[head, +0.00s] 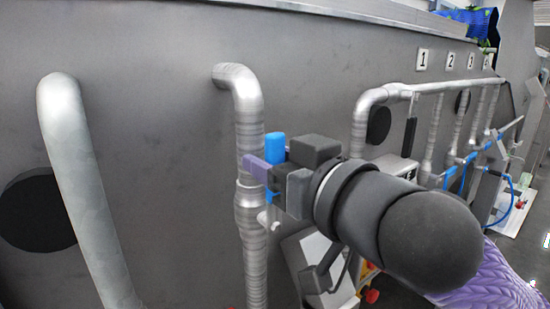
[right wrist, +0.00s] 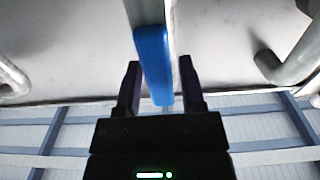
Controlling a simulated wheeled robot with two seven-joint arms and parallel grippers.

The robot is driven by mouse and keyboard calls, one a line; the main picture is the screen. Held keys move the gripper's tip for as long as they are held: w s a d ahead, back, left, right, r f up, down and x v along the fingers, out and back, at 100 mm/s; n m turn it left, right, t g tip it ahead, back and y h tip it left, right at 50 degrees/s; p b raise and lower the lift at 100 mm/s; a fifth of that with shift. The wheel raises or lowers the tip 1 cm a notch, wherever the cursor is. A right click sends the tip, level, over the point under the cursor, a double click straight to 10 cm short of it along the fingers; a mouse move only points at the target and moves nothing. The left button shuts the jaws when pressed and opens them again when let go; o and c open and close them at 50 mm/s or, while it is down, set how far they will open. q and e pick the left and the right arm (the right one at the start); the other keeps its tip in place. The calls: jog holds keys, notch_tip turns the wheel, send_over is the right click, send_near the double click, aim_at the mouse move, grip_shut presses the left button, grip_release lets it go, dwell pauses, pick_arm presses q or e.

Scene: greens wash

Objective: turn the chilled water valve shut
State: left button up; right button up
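The chilled water valve has a blue handle (head: 275,146), which stands about upright at a grey vertical pipe (head: 250,215). My right gripper (head: 262,168) reaches in from the right and is at the handle, hiding part of it and of the valve body. In the right wrist view the blue handle (right wrist: 153,65) runs between the two dark fingers of the right gripper (right wrist: 160,85). The fingers are apart, with a gap on each side of the handle. My left gripper is not in view.
A thick bare pipe (head: 75,170) stands at the left. More pipes (head: 430,135) with blue handles run along the wall at the right, under number plates (head: 423,60). A grey box with a red knob (head: 372,296) sits below my right arm.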

grip_shut()
dwell(1.1)
